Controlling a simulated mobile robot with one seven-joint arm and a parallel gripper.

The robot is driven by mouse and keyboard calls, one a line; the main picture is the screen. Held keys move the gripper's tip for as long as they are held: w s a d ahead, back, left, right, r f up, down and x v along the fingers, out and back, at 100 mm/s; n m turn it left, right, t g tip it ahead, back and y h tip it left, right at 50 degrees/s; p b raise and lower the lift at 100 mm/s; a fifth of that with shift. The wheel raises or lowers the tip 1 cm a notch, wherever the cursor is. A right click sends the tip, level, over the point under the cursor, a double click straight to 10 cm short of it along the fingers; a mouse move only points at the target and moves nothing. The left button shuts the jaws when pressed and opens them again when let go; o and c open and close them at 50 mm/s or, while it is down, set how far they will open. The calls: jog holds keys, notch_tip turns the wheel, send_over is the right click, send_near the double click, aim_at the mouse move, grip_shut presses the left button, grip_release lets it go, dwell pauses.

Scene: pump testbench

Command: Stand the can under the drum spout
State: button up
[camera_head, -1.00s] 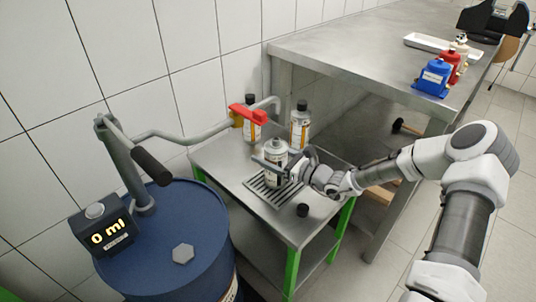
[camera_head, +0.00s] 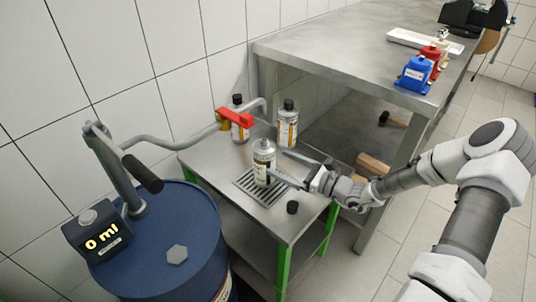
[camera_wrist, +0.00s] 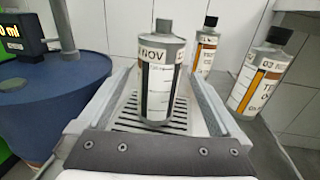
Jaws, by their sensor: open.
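The can (camera_head: 263,165) is a grey metal bottle with a white and dark label and no cap on its neck. It stands upright on the slotted drip grate (camera_head: 245,181) of the small bench. In the head view it appears below the end of the drum spout (camera_head: 264,106); the exact alignment cannot be told. My gripper (camera_head: 278,162) is open to the right of the can, its fingertips near it. In the wrist view the can (camera_wrist: 158,75) stands upright ahead, framed between the spread fingers, with clear gaps to both.
A blue drum (camera_head: 180,225) with a pump lever and a display (camera_head: 98,232) reading 0 ml stands at left. A red valve handle (camera_head: 236,117) sits on the pipe. Two capped bottles (camera_head: 288,125) (camera_head: 238,130) stand behind. A black cap (camera_head: 292,207) lies in front.

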jog(key=shift+v, duration=1.25)
jog(key=s+a+r+n+g+h+p, duration=0.1)
jog(key=s+a+r+n+g+h, duration=0.2)
jog(key=s+r+n+g, duration=0.35)
jog(key=s+a+r+n+g+h, duration=0.2)
jog(key=s+a+r+n+g, duration=0.15)
jog(key=s+n, duration=0.55)
jog(key=s+d+r+n+t+h, duration=0.5)
jog(key=s+d+r+n+h, duration=0.5)
jog(key=s+r, duration=0.3)
notch_tip(320, 180, up, 20)
jog(key=p, duration=1.9)
jog(key=shift+w+r, duration=0.2)
jog(key=shift+w, duration=0.3)
